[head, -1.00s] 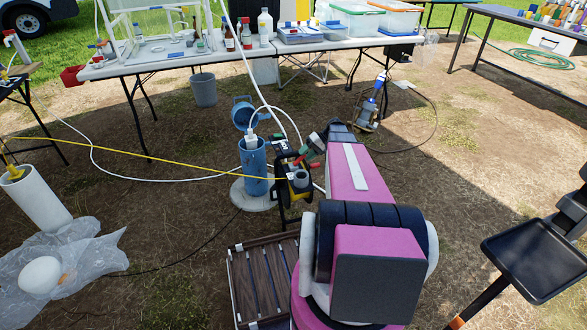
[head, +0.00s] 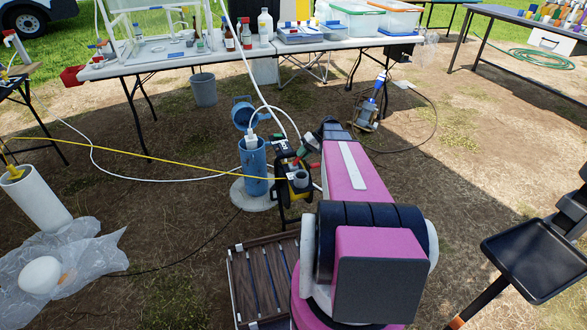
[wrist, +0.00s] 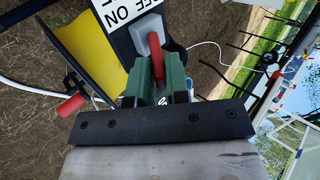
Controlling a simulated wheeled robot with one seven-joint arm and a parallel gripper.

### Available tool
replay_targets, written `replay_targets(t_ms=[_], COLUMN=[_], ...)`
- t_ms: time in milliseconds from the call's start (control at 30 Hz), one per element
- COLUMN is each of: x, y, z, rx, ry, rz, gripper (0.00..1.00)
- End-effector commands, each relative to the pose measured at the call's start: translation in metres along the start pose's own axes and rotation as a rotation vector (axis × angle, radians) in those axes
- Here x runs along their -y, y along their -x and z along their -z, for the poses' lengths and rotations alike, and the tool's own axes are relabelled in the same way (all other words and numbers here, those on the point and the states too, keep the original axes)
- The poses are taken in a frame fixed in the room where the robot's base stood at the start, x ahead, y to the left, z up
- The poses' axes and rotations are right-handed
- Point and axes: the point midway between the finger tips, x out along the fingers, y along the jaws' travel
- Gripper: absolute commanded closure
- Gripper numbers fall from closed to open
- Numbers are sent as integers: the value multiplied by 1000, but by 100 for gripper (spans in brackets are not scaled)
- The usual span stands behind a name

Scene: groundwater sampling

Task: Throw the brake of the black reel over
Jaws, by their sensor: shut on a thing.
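The black reel (head: 284,190) stands on the ground beside a blue well casing (head: 254,172), with yellow tape on it. In the wrist view its black frame bears a white label (wrist: 120,12), and a red brake lever (wrist: 158,58) sits on a grey mount (wrist: 149,33). My gripper (wrist: 159,76) has green fingers on both sides of the red lever and is shut on it. In the head view my gripper (head: 304,155) is at the top right of the reel, and the lever is hard to make out there. A red crank knob (wrist: 70,105) shows at left in the wrist view.
A slatted crate (head: 264,280) lies in front. A pump-like device (head: 366,112) stands behind right.

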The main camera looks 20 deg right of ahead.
Motion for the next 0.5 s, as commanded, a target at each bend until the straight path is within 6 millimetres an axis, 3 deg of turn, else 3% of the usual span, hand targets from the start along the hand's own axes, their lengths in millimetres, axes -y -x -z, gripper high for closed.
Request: replay_targets(t_ms=[200, 500], x=[21, 22], y=[-4, -4], z=[-1, 0], rx=[1, 0], ry=[1, 0], rz=[-92, -107], gripper=[94, 93])
